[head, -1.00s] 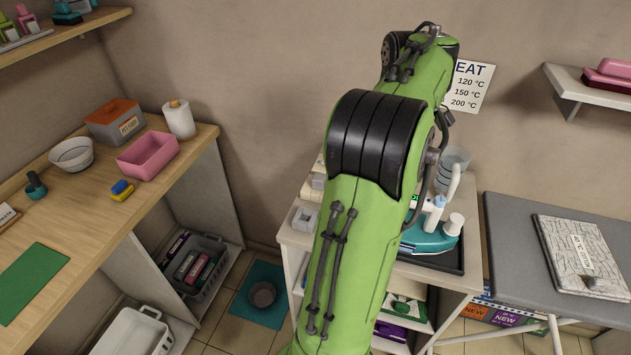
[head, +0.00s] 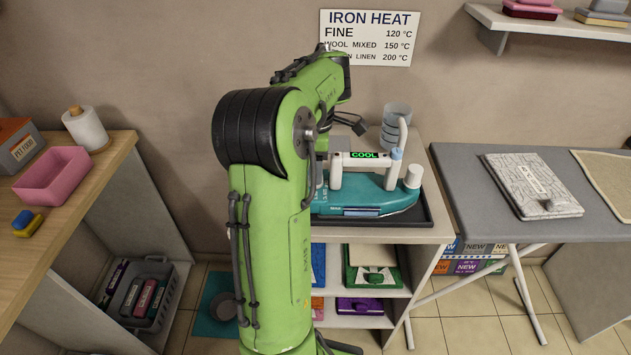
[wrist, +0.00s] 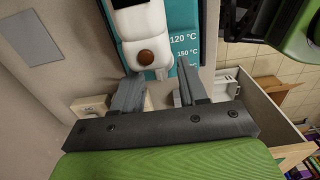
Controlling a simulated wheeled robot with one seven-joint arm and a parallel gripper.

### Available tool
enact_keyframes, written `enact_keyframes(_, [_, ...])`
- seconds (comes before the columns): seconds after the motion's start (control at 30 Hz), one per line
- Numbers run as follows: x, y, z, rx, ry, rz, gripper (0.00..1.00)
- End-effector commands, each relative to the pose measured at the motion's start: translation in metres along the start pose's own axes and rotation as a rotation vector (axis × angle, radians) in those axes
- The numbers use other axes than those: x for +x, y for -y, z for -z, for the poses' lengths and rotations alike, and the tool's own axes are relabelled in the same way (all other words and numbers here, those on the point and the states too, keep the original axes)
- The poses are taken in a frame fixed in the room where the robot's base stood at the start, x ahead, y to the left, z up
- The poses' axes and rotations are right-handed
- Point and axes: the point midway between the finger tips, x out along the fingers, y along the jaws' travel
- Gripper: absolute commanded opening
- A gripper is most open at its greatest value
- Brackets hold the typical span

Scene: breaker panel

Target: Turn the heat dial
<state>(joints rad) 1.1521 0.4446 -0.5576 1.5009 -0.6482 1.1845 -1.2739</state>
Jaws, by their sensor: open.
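The teal iron (head: 375,198) with a white handle sits on a black tray (head: 428,218) on top of the shelf unit. Its small display (head: 364,155) reads COOL in green. In the wrist view, the teal iron body (wrist: 181,22) carries the marks 120 °C and 150 °C. A white part with a round brown spot (wrist: 146,57) lies beside these marks; I cannot tell whether it is the heat dial. My gripper (wrist: 160,78) is open and empty, its fingertips close to the iron's lower edge. My arm hides the gripper in the head view.
An IRON HEAT sign (head: 369,38) on the wall lists FINE 120, WOOL MIXED 150 and LINEN 200 °C. A grey cup (head: 397,112) stands behind the iron. An ironing board (head: 465,170) is at right, a wooden counter (head: 105,165) at left.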

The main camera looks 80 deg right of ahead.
Motion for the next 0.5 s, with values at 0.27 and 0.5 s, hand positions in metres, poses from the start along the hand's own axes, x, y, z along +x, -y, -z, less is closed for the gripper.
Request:
enact_keyframes(0.27, [0.0146, 0.0, -0.0001, 0.0, 0.0, -0.001, 0.43])
enact_keyframes(0.5, [0.0138, -0.0001, 0.0001, 0.0, 0.0, -0.001, 0.24])
